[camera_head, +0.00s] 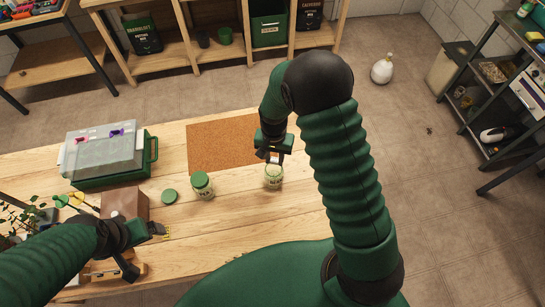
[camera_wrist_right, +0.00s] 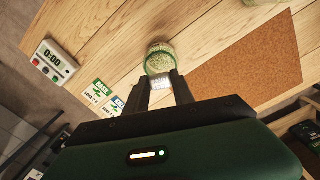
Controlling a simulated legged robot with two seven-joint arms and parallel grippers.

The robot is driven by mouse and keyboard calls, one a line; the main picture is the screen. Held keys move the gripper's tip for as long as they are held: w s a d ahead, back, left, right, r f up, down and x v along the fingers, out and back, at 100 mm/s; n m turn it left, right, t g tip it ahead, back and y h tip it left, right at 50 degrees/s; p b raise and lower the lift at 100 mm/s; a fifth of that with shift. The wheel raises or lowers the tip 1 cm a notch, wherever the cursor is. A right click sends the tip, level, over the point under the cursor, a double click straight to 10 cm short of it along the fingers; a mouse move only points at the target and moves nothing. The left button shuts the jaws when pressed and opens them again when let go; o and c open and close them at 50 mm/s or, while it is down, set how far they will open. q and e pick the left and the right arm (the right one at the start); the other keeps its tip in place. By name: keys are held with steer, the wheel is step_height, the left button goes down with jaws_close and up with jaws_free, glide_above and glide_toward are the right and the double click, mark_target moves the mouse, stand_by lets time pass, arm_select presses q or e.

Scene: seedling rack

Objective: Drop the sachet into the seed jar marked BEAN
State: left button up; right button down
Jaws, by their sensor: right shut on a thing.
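My right gripper (camera_head: 272,158) is above a glass jar (camera_head: 273,178) whose top shows no green lid. The jar's label has lettering too small to read surely. The right gripper is shut on a small pale thing, seemingly the sachet (camera_wrist_right: 161,83), mostly hidden between the fingers. In the wrist view the fingertips (camera_wrist_right: 163,80) lie beside the jar's round mouth (camera_wrist_right: 160,58). A second jar (camera_head: 203,187) has a green lid on it. A loose green lid (camera_head: 169,196) lies on the table. My left gripper (camera_head: 150,248) is low at the left; its opening is unclear.
A cork mat (camera_head: 215,145) lies behind the jars. A green crate with a clear cover (camera_head: 105,155) and a brown box (camera_head: 123,203) stand at the left. The wrist view shows a timer (camera_wrist_right: 52,62) and seed cards (camera_wrist_right: 97,92). The wooden table (camera_head: 235,225) is bare in front of the jars.

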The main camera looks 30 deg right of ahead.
steer(key=shift+f, duration=0.1)
steer(key=shift+s+a, duration=0.1)
steer(key=shift+s, duration=0.1)
steer(key=shift+a+r, duration=0.2)
steer(key=shift+a, duration=0.2)
steer(key=shift+d+f, duration=0.1)
steer(key=shift+f, duration=0.05)
steer(key=shift+d+f, duration=0.35)
steer(key=shift+d, duration=0.2)
arm_select(q)
steer(key=shift+s+f, duration=0.2)
steer(key=shift+f, duration=0.05)
steer(key=shift+a, duration=0.3)
arm_select(e)
steer(key=shift+a, duration=0.25)
steer(key=shift+a+r, duration=0.1)
